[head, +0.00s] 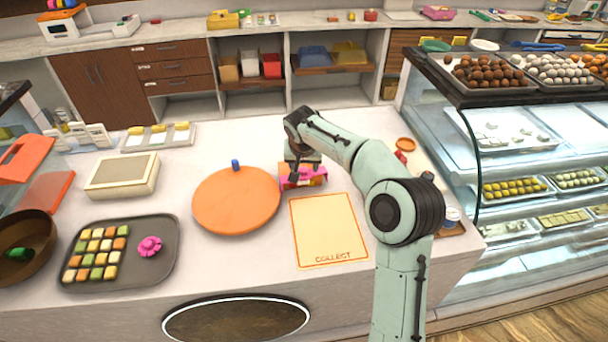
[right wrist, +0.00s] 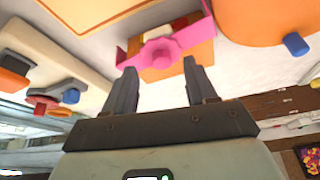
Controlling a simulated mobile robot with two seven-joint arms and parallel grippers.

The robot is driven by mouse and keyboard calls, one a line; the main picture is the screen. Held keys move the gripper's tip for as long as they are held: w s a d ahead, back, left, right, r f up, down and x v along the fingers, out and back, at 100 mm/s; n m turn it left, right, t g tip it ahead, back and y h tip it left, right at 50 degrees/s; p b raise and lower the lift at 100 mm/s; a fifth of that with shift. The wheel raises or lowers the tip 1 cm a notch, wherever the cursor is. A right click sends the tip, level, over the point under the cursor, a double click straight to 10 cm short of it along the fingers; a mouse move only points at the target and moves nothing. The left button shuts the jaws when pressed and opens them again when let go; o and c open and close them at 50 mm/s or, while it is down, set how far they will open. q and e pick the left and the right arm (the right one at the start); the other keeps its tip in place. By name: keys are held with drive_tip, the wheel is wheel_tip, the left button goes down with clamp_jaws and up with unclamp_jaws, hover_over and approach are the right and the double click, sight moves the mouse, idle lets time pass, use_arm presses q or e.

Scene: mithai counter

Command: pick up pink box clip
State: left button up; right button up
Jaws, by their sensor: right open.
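A small box with pink and orange parts (head: 312,181) stands on the counter just behind the cream COLLECT mat, partly hidden by my right gripper (head: 294,176). In the right wrist view, a pink piece with a round rosette (right wrist: 160,53) shows on its side, with pink edges around orange and white faces. My right gripper (right wrist: 160,68) is open, its two fingers pointing at the pink piece, one on each side of the rosette. Nothing is seen between the fingers; contact cannot be told. My left gripper is not in view.
The COLLECT mat (head: 329,225) is bare. A round orange lid (head: 237,203) with a blue knob lies left of the box. A dark tray (head: 165,231) holds several sweets and a pink rosette (head: 150,246). A cream box (head: 122,176) is farther left; a glass display case (head: 480,150) stands right.

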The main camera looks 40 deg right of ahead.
drive_tip(key=shift+w+x, duration=0.2)
drive_tip(key=shift+x, duration=0.95)
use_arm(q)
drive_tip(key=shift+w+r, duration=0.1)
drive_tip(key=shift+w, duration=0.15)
use_arm(e)
drive_tip(key=shift+s+r, duration=0.1)
clamp_jaws()
drive_tip(key=shift+r, duration=0.1)
